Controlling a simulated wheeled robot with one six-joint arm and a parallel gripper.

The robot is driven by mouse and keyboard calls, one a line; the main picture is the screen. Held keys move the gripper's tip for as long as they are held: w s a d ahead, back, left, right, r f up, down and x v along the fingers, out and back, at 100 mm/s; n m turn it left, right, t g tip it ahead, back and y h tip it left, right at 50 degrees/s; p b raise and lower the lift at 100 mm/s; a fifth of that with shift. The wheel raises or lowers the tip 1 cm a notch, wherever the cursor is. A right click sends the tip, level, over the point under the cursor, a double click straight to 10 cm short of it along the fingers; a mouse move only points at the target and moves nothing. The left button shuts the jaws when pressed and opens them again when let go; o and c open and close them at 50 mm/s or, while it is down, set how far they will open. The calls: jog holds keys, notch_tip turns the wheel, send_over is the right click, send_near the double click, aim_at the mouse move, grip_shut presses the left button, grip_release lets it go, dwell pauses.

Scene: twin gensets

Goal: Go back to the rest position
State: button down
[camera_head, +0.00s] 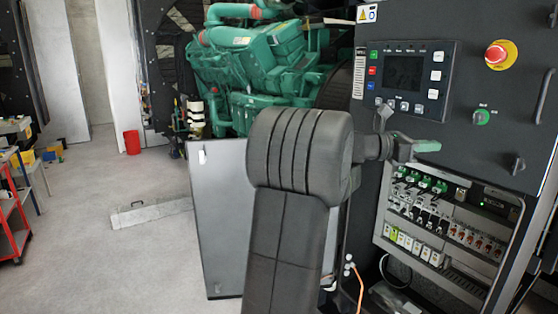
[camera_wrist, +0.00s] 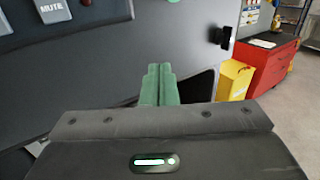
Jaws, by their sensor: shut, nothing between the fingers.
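My gripper (camera_head: 422,147) is at the front of a dark grey control cabinet (camera_head: 455,20), below its display panel (camera_head: 408,76). In the wrist view my gripper (camera_wrist: 158,72) shows its two green fingers side by side, pressed together and empty. Part of the cabinet face (camera_wrist: 75,75) lies behind the fingers there, with a button marked MUTE (camera_wrist: 52,10) at the upper left. I cannot tell the exact gap between the fingertips and the cabinet. My arm covers part of the cabinet's left side in the head view.
The cabinet has a red emergency stop (camera_head: 496,55), a green selector (camera_head: 481,117) and an open bay of breakers (camera_head: 440,225). A green engine (camera_head: 260,60) stands behind. A grey panel (camera_head: 215,220) stands left of my arm. Floor (camera_head: 110,260) at left is mostly clear, beside a red cart (camera_head: 12,225).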

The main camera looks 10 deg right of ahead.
aim_at(462, 145)
jog(key=d, duration=0.5)
jog(key=shift+s+d+p, duration=0.35)
jog(key=shift+d, duration=0.05)
jog(key=shift+a, duration=0.35)
jog(key=w+a+b, duration=0.1)
jog(key=a, duration=0.8)
jog(key=d, duration=0.6)
jog(key=s+d+p, duration=0.1)
jog(key=d, duration=0.2)
jog(key=shift+d, duration=0.1)
jog(key=shift+a+f+b, duration=0.15)
jog(key=shift+a+b, duration=0.15)
jog(key=shift+b, duration=0.05)
jog(key=s+a+b, duration=0.1)
jog(key=a+b, duration=0.2)
jog(key=a, duration=0.9)
jog(key=shift+a, duration=0.25)
